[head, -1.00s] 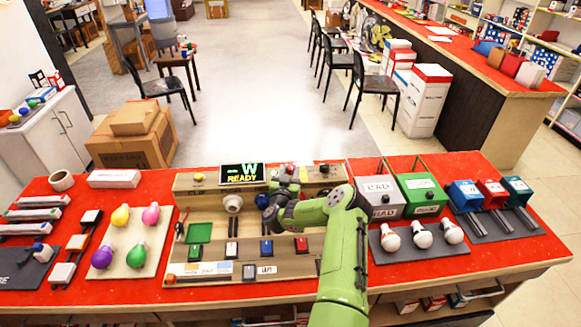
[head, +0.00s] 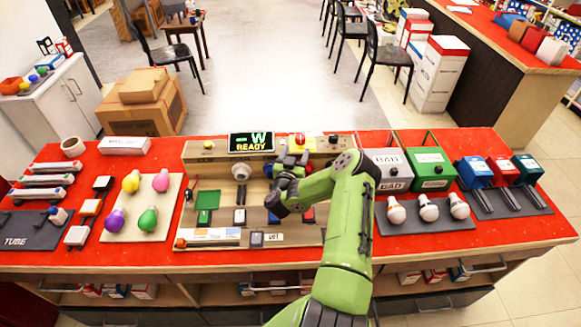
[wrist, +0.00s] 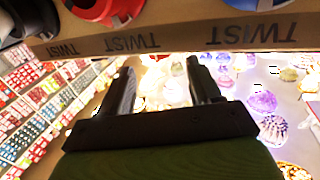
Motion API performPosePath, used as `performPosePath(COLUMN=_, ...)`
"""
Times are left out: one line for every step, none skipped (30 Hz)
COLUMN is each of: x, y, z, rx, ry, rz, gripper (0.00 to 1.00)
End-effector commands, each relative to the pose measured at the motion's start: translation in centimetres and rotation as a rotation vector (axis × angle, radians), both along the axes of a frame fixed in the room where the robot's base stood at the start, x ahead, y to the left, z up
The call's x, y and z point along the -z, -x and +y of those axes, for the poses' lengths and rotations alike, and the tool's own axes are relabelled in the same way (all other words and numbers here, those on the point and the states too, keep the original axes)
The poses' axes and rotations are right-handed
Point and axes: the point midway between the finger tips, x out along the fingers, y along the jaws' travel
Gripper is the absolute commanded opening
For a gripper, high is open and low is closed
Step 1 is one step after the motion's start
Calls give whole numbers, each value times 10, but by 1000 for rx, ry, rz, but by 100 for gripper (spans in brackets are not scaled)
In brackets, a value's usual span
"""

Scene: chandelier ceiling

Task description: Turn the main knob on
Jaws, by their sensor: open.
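The wooden test panel (head: 262,235) stands on the red counter, with a black display (head: 251,142) reading "-W READY". Along its back edge are a red round knob or button (head: 300,138), a dark one (head: 334,138) and a small yellow one (head: 208,145). I cannot read which is the main knob. My gripper (head: 289,162) is just in front of the red one, over the panel; contact cannot be told. In the wrist view, my gripper (wrist: 166,85) has its two dark fingers apart with nothing between them. A wooden edge (wrist: 185,40) with upside-down "TWIST" labels lies beyond the fingertips.
Coloured bulbs stand on a pale board (head: 168,225) at left; white bulbs (head: 428,209) stand at right. Grey (head: 391,172) and green (head: 430,168) boxes, marked BAD and GOOD, are right of my arm. The wrist background is overexposed.

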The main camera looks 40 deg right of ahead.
Motion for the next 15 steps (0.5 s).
performPosePath(x=0, y=7, z=14, rx=-5, ry=-2, rz=2, gripper=63)
performPosePath(x=-1, y=12, z=21, rx=-5, ry=-2, rz=2, gripper=63)
performPosePath(x=0, y=19, z=30, rx=-5, ry=-1, rz=3, gripper=63)
performPosePath(x=0, y=23, z=38, rx=-5, ry=-1, rz=3, gripper=63)
performPosePath(x=-1, y=28, z=45, rx=-5, ry=-2, rz=2, gripper=63)
performPosePath(x=0, y=34, z=55, rx=-5, ry=-2, rz=2, gripper=63)
performPosePath(x=0, y=39, z=62, rx=-6, ry=-2, rz=4, gripper=63)
performPosePath(x=2, y=43, z=66, rx=-3, ry=-2, rz=2, gripper=63)
performPosePath(x=7, y=43, z=65, rx=6, ry=-7, rz=-3, gripper=63)
performPosePath(x=10, y=43, z=65, rx=9, ry=-9, rz=-1, gripper=63)
performPosePath(x=11, y=43, z=66, rx=10, ry=-11, rz=0, gripper=63)
performPosePath(x=12, y=44, z=68, rx=11, ry=-14, rz=1, gripper=63)
performPosePath(x=13, y=44, z=69, rx=11, ry=-15, rz=1, gripper=63)
performPosePath(x=13, y=44, z=70, rx=11, ry=-16, rz=2, gripper=63)
performPosePath(x=13, y=45, z=72, rx=12, ry=-17, rz=2, gripper=63)
